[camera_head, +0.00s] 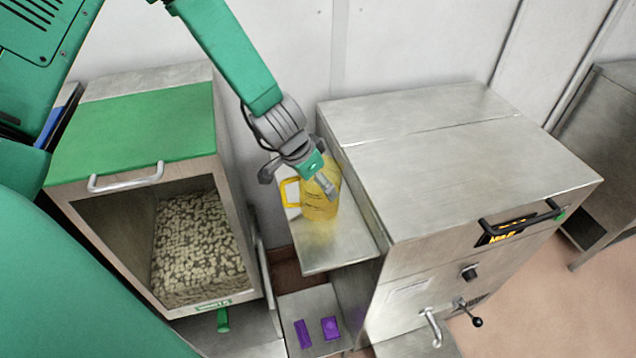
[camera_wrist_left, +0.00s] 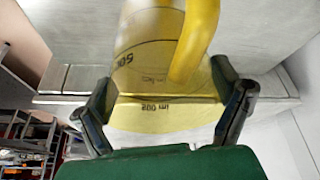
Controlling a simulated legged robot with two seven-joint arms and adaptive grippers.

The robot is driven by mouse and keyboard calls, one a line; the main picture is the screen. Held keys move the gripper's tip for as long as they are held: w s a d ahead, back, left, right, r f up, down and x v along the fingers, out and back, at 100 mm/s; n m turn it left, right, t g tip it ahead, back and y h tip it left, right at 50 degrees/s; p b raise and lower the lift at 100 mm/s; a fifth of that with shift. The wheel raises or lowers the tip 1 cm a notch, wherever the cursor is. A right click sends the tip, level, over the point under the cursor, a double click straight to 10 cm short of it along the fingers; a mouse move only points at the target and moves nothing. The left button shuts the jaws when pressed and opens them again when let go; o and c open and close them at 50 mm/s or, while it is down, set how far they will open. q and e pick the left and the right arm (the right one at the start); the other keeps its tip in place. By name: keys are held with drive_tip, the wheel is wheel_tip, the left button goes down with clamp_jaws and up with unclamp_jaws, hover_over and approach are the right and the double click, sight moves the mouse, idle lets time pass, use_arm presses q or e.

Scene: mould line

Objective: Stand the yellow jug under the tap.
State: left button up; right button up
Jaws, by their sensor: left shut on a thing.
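The yellow jug (camera_head: 316,205) is translucent, with its handle on the left in the head view. It is upright on or just above the steel side shelf (camera_head: 317,260); I cannot tell whether it touches. My left gripper (camera_head: 318,180) is shut on the jug from above, partly hiding it. In the left wrist view the jug (camera_wrist_left: 150,60) shows printed volume marks between the two fingers (camera_wrist_left: 168,92). The tap (camera_head: 431,326) is a bent metal spout low on the front of the steel machine (camera_head: 460,150), right of the jug. My right gripper is not in view.
A lever with a black ball (camera_head: 477,322) is beside the tap, below a dark knob (camera_head: 469,272). Two purple pieces (camera_head: 303,333) (camera_head: 330,328) lie on a lower shelf. A green-lidded bin (camera_head: 135,135) of pale pellets stands left. The machine's side wall borders the shelf.

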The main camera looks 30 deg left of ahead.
use_arm(q)
drive_tip(key=shift+s+f, duration=0.1)
drive_tip(key=shift+s, duration=0.05)
drive_tip(key=shift+d, duration=0.5)
drive_tip(key=o, duration=0.8)
drive_tip(key=shift+d, duration=0.25)
drive_tip(key=o, duration=0.3)
drive_tip(key=shift+d, duration=0.2)
drive_tip(key=shift+a, duration=0.1)
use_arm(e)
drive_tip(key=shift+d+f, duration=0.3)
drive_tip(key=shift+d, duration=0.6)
